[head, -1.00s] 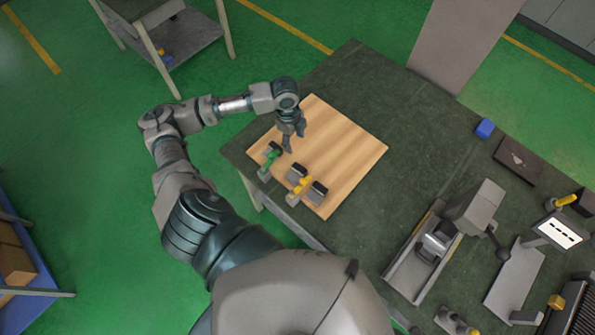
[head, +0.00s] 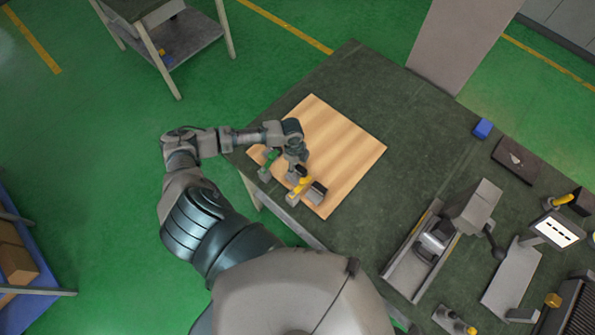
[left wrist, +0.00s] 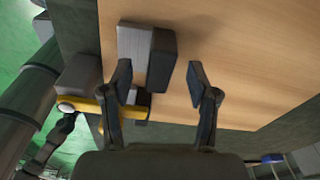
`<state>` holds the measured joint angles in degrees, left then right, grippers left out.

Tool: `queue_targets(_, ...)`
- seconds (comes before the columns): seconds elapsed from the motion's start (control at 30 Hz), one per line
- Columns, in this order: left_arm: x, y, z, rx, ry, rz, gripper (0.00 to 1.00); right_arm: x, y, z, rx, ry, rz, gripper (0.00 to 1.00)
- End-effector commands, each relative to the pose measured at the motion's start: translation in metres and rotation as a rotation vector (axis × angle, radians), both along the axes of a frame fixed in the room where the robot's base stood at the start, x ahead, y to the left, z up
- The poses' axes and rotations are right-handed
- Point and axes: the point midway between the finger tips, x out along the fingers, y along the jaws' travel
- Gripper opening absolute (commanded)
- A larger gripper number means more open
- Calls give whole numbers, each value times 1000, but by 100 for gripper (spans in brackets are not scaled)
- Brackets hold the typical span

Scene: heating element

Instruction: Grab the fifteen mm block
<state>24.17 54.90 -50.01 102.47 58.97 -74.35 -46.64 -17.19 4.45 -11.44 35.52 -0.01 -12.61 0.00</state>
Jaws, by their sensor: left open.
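My left gripper (head: 297,168) is open, low over the wooden board, among small grey blocks. In the left wrist view its fingertips (left wrist: 160,82) stand apart, with a grey block (left wrist: 148,50) showing between and beyond them. The left finger overlaps that block's edge; the right finger is clear of it. I cannot read any size marking, so I cannot tell whether this is the fifteen mm block. Another dark block (head: 318,192) lies to the right in the head view. A block with a yellow handle (head: 303,184) sits beside it. My right gripper is not in view.
The wooden board (head: 345,150) lies on a dark green table (head: 400,110). The board's right half is clear.

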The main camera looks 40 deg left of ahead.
Motion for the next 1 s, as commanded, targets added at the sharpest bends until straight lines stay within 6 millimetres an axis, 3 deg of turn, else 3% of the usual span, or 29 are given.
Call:
queue_targets(0.13, 1, -2, -15, 0, -2, -1, 60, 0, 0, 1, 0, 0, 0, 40)
queue_targets(0.37, 1, -2, -18, 0, -2, -1, 60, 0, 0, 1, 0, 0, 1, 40)
queue_targets(0.63, 1, -2, -17, 0, -2, -1, 0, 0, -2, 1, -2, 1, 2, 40)
queue_targets(1.0, 1, -2, -15, 0, -3, -1, 0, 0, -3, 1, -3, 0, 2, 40)
